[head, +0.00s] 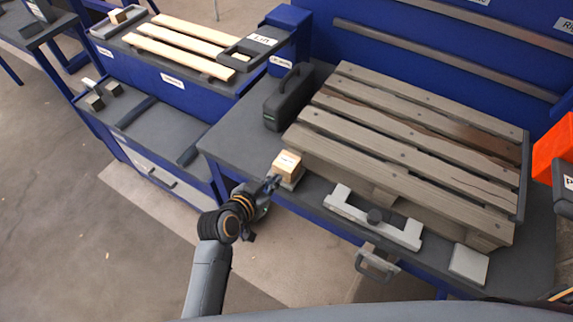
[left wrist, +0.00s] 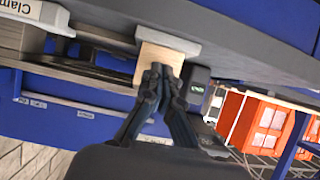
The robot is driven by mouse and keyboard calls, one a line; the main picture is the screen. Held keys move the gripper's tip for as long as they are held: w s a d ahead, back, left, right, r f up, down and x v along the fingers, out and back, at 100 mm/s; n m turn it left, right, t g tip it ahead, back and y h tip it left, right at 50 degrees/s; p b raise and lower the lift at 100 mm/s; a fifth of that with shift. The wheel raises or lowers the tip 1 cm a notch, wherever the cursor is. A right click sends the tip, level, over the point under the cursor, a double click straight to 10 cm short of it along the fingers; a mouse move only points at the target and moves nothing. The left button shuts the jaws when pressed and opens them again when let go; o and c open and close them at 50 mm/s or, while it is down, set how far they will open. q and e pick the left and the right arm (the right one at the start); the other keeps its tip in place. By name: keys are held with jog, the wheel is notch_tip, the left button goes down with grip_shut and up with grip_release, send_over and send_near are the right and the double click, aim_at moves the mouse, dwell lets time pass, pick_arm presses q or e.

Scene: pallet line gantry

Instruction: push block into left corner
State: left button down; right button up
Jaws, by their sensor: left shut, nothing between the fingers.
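A small wooden block (head: 287,161) with a white label sits at the near left corner of the grey wooden pallet (head: 400,140) on the workbench. It also shows in the left wrist view (left wrist: 151,57), beside a light grey plate (left wrist: 170,38). My left gripper (head: 273,184) is shut and empty, just in front of the block at the bench's front left edge. In the left wrist view its closed fingertips (left wrist: 160,72) overlap the block's face; whether they touch it I cannot tell. My right gripper is not in view.
A dark case with a handle (head: 288,97) stands behind the block. An orange bin (head: 554,152) is at the right. Bare bench (head: 235,140) lies left of the case.

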aim_at(281, 171)
pick_arm(q)
jog(key=shift+w+d, duration=0.2)
jog(key=shift+w, duration=0.15)
jog(key=shift+w+d, duration=0.55)
jog(key=shift+w, duration=0.1)
jog(key=shift+w+d, duration=0.45)
jog(key=shift+w, duration=0.15)
